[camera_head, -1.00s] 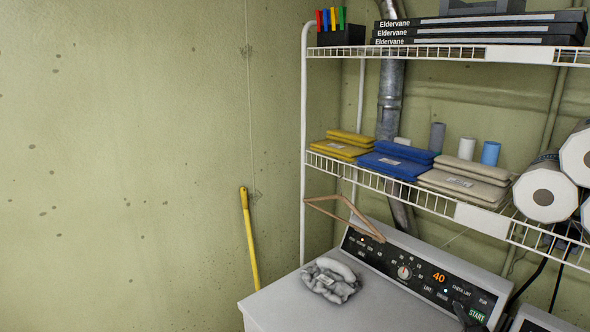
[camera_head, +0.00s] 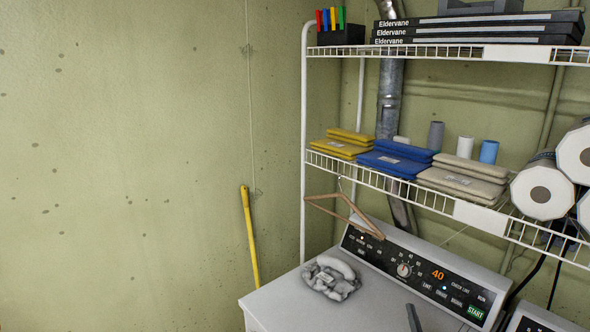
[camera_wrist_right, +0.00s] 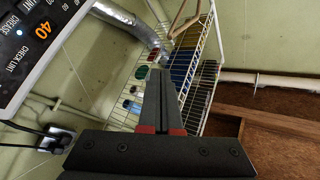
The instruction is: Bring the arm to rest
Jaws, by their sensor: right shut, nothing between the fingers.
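My right gripper (camera_head: 413,318) shows as a dark finger end at the bottom edge of the head view, in front of the white machine's top. In the right wrist view its two dark fingers (camera_wrist_right: 161,75) lie together, shut and empty, with red bands near their base. The rest of the right arm is out of the head view. My left gripper is in neither view.
The machine (camera_head: 290,305) has a lit control panel (camera_head: 420,272) reading 40 and a grey crumpled cloth (camera_head: 331,277) on top. A wire shelf (camera_head: 480,215) with folded cloths and paper rolls hangs above. A hanger (camera_head: 345,212) hangs from it. A yellow handle (camera_head: 250,235) leans by the wall.

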